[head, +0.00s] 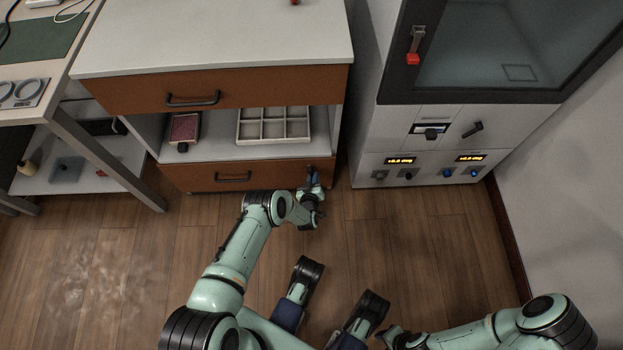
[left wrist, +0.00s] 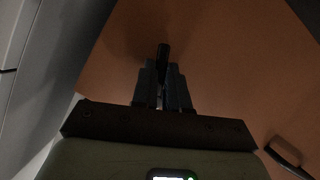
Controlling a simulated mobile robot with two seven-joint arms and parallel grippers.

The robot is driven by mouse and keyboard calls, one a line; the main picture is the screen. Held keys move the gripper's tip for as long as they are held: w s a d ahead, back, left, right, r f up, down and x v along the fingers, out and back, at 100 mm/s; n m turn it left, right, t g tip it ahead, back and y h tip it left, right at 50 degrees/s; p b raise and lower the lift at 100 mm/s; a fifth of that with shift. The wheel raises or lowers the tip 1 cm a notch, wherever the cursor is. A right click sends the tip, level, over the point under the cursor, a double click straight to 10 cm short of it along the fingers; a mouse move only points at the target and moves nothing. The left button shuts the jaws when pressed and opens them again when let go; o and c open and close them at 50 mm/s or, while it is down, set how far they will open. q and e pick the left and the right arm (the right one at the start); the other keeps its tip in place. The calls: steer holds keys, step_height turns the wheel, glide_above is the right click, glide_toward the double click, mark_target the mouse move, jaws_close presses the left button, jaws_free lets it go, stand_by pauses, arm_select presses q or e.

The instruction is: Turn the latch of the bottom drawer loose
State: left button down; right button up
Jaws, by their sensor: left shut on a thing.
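The bottom drawer (head: 200,176) has a brown-orange front, which fills much of the left wrist view (left wrist: 225,65). It looks closed, with a dark bar handle (head: 233,178). Its latch (left wrist: 163,55) is a small dark upright piece near the end of the front. My left gripper (head: 312,177) is at the right end of the drawer front. In the left wrist view its fingers (left wrist: 162,82) are shut on the latch, whose tip sticks out beyond them. The gripper mostly hides the latch in the head view. My right gripper (head: 389,334) is low over the floor, too small to read.
Above the bottom drawer is an open shelf with a sectioned tray (head: 273,143) and a dark red box (head: 185,127). A top drawer (head: 130,94) is above that. A grey cabinet (head: 365,120) stands close right of the gripper.

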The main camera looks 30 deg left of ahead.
arm_select(q)
steer(key=shift+w+d+r+n+t+h, duration=0.15)
steer(key=shift+n+t+h, duration=0.25)
steer(key=shift+n, duration=0.4)
arm_select(e)
steer(key=shift+s+f, duration=0.2)
steer(key=shift+s, duration=0.15)
arm_select(q)
steer(key=c, duration=1.1)
jaws_free()
steer(key=shift+c, duration=0.2)
steer(key=shift+d, duration=0.1)
steer(key=p+v, duration=0.5)
steer(key=v, duration=0.8)
steer(key=shift+p, duration=0.3)
arm_select(e)
steer(key=w+a+r+t, duration=0.1)
steer(key=w+r+t, duration=0.3)
steer(key=w+r, duration=0.4)
steer(key=w, duration=0.3)
steer(key=shift+w+a+r+n, duration=0.15)
steer(key=shift+a+r+n, duration=0.15)
steer(key=shift+r, duration=0.1)
